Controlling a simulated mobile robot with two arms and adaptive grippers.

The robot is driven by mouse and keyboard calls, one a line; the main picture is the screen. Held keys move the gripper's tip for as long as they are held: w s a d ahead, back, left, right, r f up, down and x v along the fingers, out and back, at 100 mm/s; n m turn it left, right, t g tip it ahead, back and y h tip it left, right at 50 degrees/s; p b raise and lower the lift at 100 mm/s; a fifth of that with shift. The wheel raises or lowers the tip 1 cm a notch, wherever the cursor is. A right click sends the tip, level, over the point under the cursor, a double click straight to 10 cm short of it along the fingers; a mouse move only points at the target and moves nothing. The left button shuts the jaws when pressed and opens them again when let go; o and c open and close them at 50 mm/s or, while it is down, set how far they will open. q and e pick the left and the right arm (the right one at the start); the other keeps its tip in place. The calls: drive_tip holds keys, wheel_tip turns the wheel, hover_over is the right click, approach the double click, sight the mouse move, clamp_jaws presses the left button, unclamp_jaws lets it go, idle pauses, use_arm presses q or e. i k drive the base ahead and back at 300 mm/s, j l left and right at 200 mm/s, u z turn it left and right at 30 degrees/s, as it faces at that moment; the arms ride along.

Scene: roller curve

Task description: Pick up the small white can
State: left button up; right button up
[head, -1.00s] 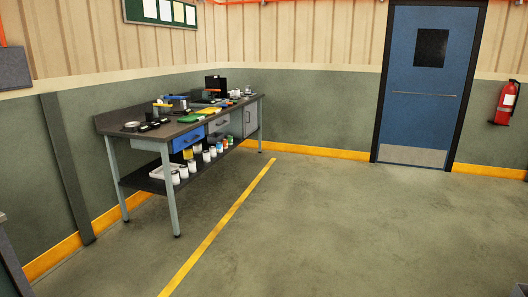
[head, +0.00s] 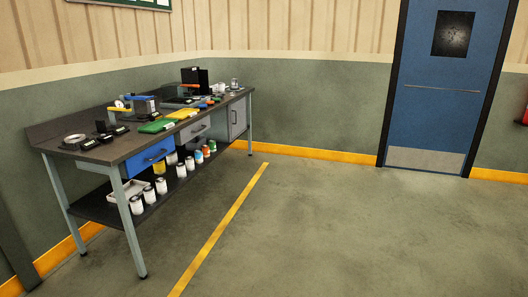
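Several small white cans stand on the lower shelf of the workbench (head: 112,152) in the head view. One white can (head: 137,205) is near the front left of the shelf, with another white can (head: 149,194) and a third white can (head: 161,186) beside it. More white cans, such as one white can (head: 190,164), stand farther along. I cannot tell which one the task means. Neither of my grippers is in view.
The bench has a blue drawer (head: 151,156) and a grey cabinet (head: 237,117); tools clutter its top. A tray (head: 116,192) lies on the lower shelf. The floor (head: 330,235) right of the yellow line (head: 222,225) is clear. A blue door (head: 440,110) is at the back.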

sight(221, 85)
drive_tip(key=i, duration=6.15)
